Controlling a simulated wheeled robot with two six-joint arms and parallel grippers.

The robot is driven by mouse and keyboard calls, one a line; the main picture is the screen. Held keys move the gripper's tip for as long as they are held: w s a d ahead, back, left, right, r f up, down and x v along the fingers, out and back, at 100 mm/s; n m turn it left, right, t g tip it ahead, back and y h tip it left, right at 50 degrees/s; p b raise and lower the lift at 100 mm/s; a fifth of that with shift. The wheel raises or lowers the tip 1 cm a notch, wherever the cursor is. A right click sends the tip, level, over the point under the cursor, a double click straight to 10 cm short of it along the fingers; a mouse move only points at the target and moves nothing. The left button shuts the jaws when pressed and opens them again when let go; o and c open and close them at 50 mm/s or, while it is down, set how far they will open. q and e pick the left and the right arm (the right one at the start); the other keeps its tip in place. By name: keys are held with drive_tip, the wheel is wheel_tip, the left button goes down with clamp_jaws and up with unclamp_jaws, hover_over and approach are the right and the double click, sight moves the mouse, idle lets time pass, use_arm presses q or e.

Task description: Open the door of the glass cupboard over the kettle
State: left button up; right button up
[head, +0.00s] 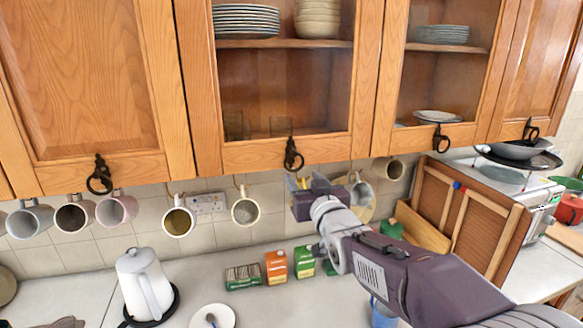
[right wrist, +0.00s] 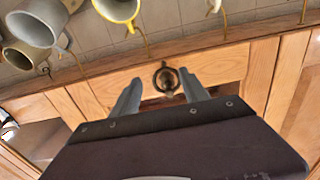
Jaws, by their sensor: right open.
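The glass cupboard door (head: 232,157) has a wooden frame and looks shut, with plates and bowls behind its pane. It hangs above and to the right of the white kettle (head: 146,284). Its dark ring handle (head: 292,155) is on the lower rail and also shows in the right wrist view (right wrist: 166,77). My right gripper (head: 305,184) is open and empty, just below the handle in the head view. In the right wrist view its fingers (right wrist: 161,92) are spread, with the ring appearing between their tips; contact cannot be told. My left gripper is out of view.
Mugs (head: 179,221) hang on hooks under the cupboards, close to my right gripper. A second glass door (head: 477,133) is to the right and a solid wooden door (head: 80,80) to the left. Small cartons (head: 276,267) stand on the counter (head: 240,305) below.

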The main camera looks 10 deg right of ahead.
sight(294, 170)
drive_tip(key=w+p, duration=0.1)
drive_tip(key=w, duration=0.2)
drive_tip(key=w+a+p, duration=0.1)
drive_tip(key=w, duration=0.1)
drive_tip(key=shift+w+a+r, duration=0.15)
drive_tip(key=shift+w, duration=0.25)
drive_tip(key=shift+w+d, duration=0.25)
drive_tip(key=shift+d, duration=0.05)
drive_tip(key=shift+s+a, duration=0.1)
drive_tip(key=shift+a, duration=0.1)
drive_tip(key=c, duration=0.7)
clamp_jaws()
